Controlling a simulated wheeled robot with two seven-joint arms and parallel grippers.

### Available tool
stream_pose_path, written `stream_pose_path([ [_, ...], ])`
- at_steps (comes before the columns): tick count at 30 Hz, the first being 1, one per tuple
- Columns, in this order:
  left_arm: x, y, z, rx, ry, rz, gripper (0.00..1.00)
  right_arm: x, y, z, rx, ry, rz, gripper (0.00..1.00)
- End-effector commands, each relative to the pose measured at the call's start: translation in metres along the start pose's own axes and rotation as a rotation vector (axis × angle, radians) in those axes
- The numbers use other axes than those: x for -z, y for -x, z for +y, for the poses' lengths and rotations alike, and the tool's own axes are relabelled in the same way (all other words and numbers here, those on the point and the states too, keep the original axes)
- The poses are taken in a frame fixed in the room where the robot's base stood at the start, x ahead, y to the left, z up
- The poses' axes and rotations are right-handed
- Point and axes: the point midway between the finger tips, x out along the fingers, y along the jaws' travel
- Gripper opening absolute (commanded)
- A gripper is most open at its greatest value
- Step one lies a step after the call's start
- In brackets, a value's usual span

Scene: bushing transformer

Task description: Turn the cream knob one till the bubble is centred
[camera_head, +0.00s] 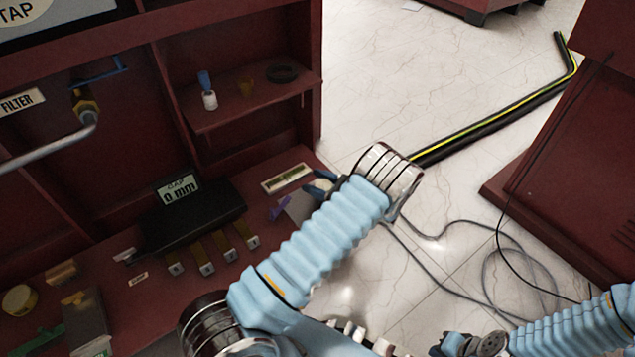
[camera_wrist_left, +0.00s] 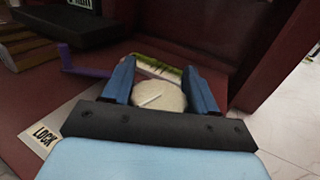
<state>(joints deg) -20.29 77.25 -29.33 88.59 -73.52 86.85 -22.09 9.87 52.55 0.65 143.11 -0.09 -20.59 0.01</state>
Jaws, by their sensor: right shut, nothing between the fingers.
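The round cream knob (camera_wrist_left: 158,99), with a pale line on its top, shows in the left wrist view between the two blue fingers of my left gripper (camera_wrist_left: 160,78). Its sides line up with the fingers, but I cannot tell whether they press on it. I cannot make out the bubble. My right gripper (camera_head: 448,346) is shut and empty at the bottom edge.
A red shelf (camera_head: 250,105) and side wall stand behind. Cables lie on the floor at right.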

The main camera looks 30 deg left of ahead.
Motion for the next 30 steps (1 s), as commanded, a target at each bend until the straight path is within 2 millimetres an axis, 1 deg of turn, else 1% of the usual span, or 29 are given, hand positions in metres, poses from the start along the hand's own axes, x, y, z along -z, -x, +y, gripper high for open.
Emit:
stream_pose_path([
  [1,0.000,0.000,0.000,0.000,0.000,0.000,0.41,0.000,0.000,0.000,0.000,0.000,0.000,0.00],
  [3,0.000,0.000,0.000,0.000,0.000,0.000,0.30,0.000,0.000,0.000,0.000,0.000,0.000,0.00],
  [4,0.000,0.000,0.000,0.000,0.000,0.000,0.28,0.000,0.000,0.000,0.000,0.000,0.000,0.00],
  [11,-0.001,0.000,0.000,0.022,-0.001,0.000,0.28,0.000,0.003,-0.001,0.000,0.000,-0.001,0.00],
  [16,-0.003,0.001,-0.001,0.089,-0.003,-0.001,0.28,0.000,0.012,-0.004,0.000,0.000,-0.002,0.00],
  [20,-0.004,0.001,-0.002,0.177,-0.004,-0.001,0.28,0.000,0.021,-0.008,0.000,0.001,-0.004,0.00],
  [30,-0.004,0.003,-0.007,0.490,-0.008,-0.001,0.28,-0.001,0.050,-0.019,0.001,0.003,-0.013,0.00],
])
